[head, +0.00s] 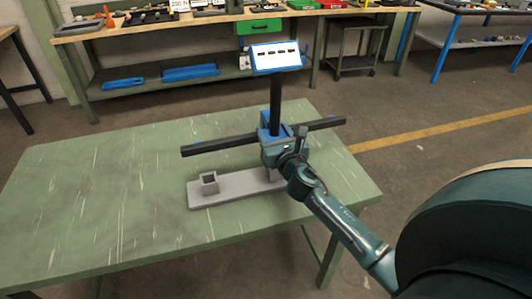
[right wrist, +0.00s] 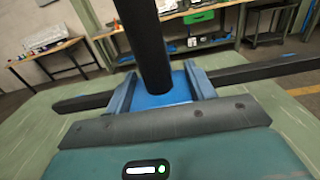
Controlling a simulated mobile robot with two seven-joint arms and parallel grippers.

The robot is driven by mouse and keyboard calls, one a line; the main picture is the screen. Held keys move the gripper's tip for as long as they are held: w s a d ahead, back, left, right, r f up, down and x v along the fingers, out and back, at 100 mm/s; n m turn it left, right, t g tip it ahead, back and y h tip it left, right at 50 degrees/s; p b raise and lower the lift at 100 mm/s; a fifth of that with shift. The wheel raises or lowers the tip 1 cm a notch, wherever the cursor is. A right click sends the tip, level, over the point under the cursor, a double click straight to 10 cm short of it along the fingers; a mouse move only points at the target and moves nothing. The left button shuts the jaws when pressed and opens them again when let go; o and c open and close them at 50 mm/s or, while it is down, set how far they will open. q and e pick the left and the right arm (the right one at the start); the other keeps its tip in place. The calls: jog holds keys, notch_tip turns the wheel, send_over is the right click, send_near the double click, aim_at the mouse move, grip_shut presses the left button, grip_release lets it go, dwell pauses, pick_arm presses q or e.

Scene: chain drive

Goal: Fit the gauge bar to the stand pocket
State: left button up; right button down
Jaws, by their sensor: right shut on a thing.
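The gauge bar (head: 215,146) is a long dark bar held crosswise above the table, with a blue block at its middle. It also shows in the right wrist view (right wrist: 265,70). My right gripper (head: 272,135) is shut on the blue block (right wrist: 165,96), one finger on each side. A black post (head: 276,100) rises upright from this block. The grey stand (head: 240,187) lies on the table below, with an open square pocket (head: 209,183) at its left end. The bar is apart from this pocket. The stand's right end is hidden behind my gripper. My left gripper is not in view.
The green table (head: 90,200) is clear on the left. A white panel with a blue border (head: 276,57) tops the post. A workbench (head: 150,28) with tools and bins stands behind, and a cart (head: 355,45) stands near it.

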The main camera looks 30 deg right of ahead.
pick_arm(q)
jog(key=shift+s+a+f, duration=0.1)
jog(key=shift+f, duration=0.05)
pick_arm(e)
jog(key=shift+w+d+r, duration=0.55)
jog(key=shift+w+d, duration=0.05)
jog(key=shift+d, duration=0.05)
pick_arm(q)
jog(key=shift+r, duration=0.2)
pick_arm(e)
jog(key=shift+r, duration=0.1)
jog(key=shift+f+b, duration=0.45)
jog(key=shift+f, duration=0.25)
jog(key=shift+f+b, duration=0.6)
jog(key=shift+f, duration=0.1)
pick_arm(q)
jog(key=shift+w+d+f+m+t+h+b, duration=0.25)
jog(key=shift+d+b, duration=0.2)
jog(key=shift+b, duration=0.25)
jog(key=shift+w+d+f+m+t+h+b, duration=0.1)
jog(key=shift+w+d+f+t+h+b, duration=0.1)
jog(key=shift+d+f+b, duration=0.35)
pick_arm(e)
jog(key=shift+f, duration=1.6)
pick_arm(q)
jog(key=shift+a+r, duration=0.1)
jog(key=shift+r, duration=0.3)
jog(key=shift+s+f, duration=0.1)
pick_arm(e)
jog(key=shift+a, duration=0.1)
